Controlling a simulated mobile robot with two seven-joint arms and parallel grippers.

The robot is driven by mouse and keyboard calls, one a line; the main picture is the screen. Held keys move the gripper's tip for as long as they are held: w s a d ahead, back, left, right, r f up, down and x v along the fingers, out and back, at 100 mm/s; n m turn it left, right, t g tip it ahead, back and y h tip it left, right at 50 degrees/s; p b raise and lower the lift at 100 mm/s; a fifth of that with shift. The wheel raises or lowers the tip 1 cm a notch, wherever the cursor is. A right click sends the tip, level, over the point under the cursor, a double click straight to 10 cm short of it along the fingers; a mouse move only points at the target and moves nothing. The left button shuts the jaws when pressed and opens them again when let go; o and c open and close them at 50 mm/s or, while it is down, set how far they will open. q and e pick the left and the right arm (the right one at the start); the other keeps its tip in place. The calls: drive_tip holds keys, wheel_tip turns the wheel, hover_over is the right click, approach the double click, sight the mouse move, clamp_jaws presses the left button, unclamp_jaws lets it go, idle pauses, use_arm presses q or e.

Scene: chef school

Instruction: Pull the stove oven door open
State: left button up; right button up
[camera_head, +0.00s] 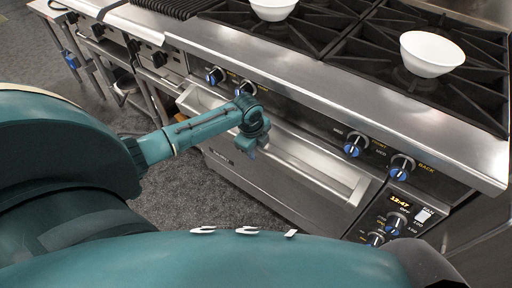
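The stove's oven door (275,190) is a wide stainless panel low on the front of the range. A long, bright ledge or handle strip (318,171) runs along its top. The door looks shut or nearly so; I cannot tell whether there is a small gap. My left gripper (249,150) is at this strip, left of its middle, pointing down. It overlaps the strip in the picture, and I cannot tell whether it touches or grips it. Its fingers are too small and dark to read. My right gripper is not in view.
Blue-marked knobs (354,147) line the panel above the door, with a clock display (400,200) at the right. White bowls (432,54) stand on the black burner grates (360,50). Grey carpet (225,190) lies open before the door. My teal arm links fill the foreground.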

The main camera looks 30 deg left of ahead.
use_arm(q)
clamp_jaws()
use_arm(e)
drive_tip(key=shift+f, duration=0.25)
use_arm(q)
drive_tip(key=shift+s+f, duration=0.1)
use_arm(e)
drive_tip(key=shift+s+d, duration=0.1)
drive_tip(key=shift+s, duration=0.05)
